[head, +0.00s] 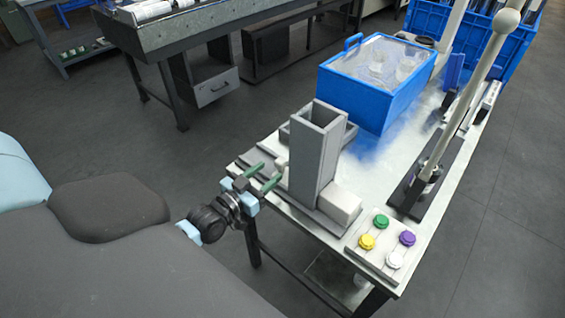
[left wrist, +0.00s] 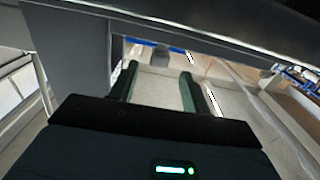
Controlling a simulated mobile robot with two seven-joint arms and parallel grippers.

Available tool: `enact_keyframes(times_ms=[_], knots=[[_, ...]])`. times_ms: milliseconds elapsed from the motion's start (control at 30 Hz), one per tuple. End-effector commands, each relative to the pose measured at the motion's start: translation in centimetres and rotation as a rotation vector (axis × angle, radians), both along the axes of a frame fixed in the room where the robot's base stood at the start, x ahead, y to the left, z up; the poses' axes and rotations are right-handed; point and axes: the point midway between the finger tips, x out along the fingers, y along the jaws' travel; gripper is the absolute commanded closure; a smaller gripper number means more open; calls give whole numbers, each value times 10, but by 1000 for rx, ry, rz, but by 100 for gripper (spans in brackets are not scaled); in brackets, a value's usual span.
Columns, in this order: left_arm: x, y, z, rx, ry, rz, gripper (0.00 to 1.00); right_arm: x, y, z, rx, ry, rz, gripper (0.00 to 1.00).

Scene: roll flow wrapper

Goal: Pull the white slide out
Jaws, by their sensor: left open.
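A grey upright rectangular tube (head: 318,150) stands at the near left end of the table. A white block (head: 340,204) sits against its base on the right; I cannot tell for sure whether this is the white slide. A small pale knob (head: 282,163) shows at the left of the tube's base, partly hidden. My left gripper (head: 272,170) is open, with its green fingers pointing at the tube's base near the knob. In the left wrist view the open fingers (left wrist: 159,70) have a pale surface between and beyond them, and nothing is clearly held. My right gripper is not in view.
A panel (head: 378,245) with green, yellow, purple and white buttons lies at the table's near corner. A blue box (head: 364,98) with a clear lid stands behind the tube. A pale lever (head: 455,110) rises at right. A blue crate (head: 428,20) stands beyond.

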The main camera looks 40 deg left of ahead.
Motion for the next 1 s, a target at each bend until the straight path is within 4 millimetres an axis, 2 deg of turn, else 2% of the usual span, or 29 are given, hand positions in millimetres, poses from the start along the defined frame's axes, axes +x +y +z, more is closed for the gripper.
enact_keyframes(times_ms=[200,400,600,833,1000], knots=[[33,-3,1,-1,-2,0,53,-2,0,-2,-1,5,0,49],[54,-5,0,0,0,0,53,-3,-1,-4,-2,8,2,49],[62,-5,0,0,1,-1,53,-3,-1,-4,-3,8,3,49],[63,-6,0,0,1,-1,53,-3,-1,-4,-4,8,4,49],[63,-5,0,0,1,0,74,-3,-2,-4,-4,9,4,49]])
